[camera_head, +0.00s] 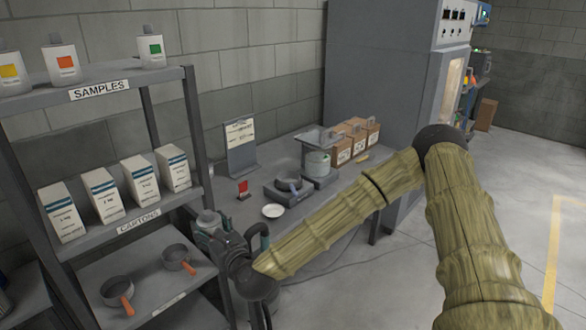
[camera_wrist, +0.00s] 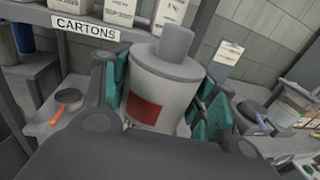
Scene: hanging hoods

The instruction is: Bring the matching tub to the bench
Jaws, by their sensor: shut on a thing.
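My gripper (camera_head: 215,238) is shut on a pale grey, bottle-like tub (camera_wrist: 172,82) with a narrower cap and a dark red square label. In the wrist view its teal finger pads press the tub from both sides. In the head view only the tub's top (camera_head: 208,219) shows, beside the shelf; the gripper hides the rest. The grey bench (camera_head: 265,172) runs along the wall. A small red card (camera_head: 242,189) stands upright on it, near a white dish (camera_head: 273,211). Other bottles with yellow (camera_head: 9,70), orange (camera_head: 65,62) and green (camera_head: 151,48) labels stand on the SAMPLES shelf.
The shelf rack (camera_head: 195,125) stands close left of my gripper, with cartons (camera_head: 104,195) and orange-handled pans (camera_head: 117,292) on lower shelves. A tall grey cabinet (camera_head: 380,70) stands beyond.

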